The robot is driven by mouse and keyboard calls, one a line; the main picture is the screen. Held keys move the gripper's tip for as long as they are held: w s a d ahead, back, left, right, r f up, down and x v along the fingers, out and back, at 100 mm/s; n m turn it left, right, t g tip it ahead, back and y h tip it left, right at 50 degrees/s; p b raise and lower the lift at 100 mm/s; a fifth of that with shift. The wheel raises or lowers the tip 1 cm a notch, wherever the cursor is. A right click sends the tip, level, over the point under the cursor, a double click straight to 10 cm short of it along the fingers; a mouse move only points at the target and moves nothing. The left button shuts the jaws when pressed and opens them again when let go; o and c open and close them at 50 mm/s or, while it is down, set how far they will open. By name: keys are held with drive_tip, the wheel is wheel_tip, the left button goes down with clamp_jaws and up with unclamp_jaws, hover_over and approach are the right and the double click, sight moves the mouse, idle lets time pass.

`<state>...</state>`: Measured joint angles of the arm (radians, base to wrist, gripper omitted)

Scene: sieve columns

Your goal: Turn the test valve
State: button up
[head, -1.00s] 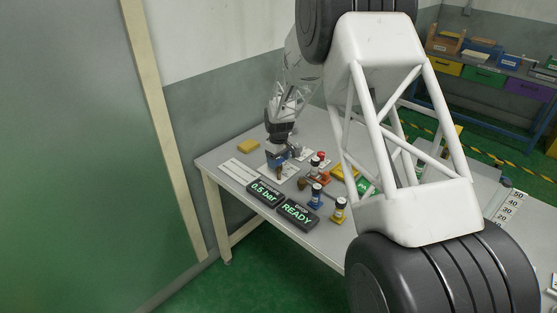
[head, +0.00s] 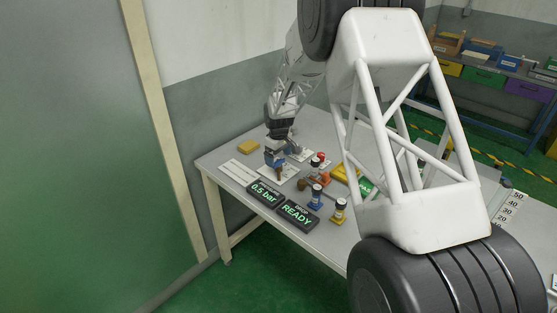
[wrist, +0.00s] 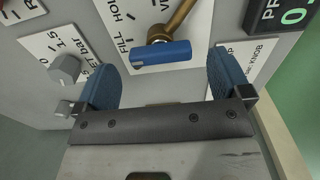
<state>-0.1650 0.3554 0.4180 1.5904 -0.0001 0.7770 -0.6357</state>
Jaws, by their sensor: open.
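The test valve is a lever with a blue grip (wrist: 162,54) on a brass arm, over a white plate (wrist: 195,15) marked FILL and HOLD; a third marking is cut off. My gripper (wrist: 163,75) is open, its two blue fingertips apart on either side of the lever's blue grip. I see no contact between the fingers and the lever. In the head view my gripper (head: 275,160) is low over the left part of the bench, and it hides most of the valve.
A grey knob (wrist: 66,68) on a "SET bar" plate is close to the left finger. A pressure display (head: 264,194) and a READY display (head: 298,214) lie along the bench front. Blue-based (head: 315,197) and yellow-based (head: 339,211) columns stand right. A yellow block (head: 248,146) lies at the back left.

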sight(279, 161)
drive_tip(key=shift+r, duration=2.85)
drive_tip(key=shift+s+d+r, duration=0.1)
drive_tip(key=shift+s+r, duration=0.15)
drive_tip(key=shift+r, duration=0.1)
drive_tip(key=s+d+r+m+t, duration=0.15)
drive_tip(key=s+d+r, duration=0.35)
drive_tip(key=s+r, duration=0.65)
drive_tip(key=s+d+r+m, duration=0.4)
drive_tip(key=s+r, duration=0.5)
drive_tip(key=s, duration=0.6)
drive_tip(key=s+d+m, duration=0.2)
drive_tip(key=s, duration=1.2)
drive_tip(key=s+d+m+t, duration=0.1)
drive_tip(key=s+d+m, duration=0.1)
drive_tip(key=s, duration=1.2)
drive_tip(key=shift+s+d+r, duration=0.25)
drive_tip(key=shift+d+r, duration=0.2)
drive_tip(key=shift+d, duration=0.2)
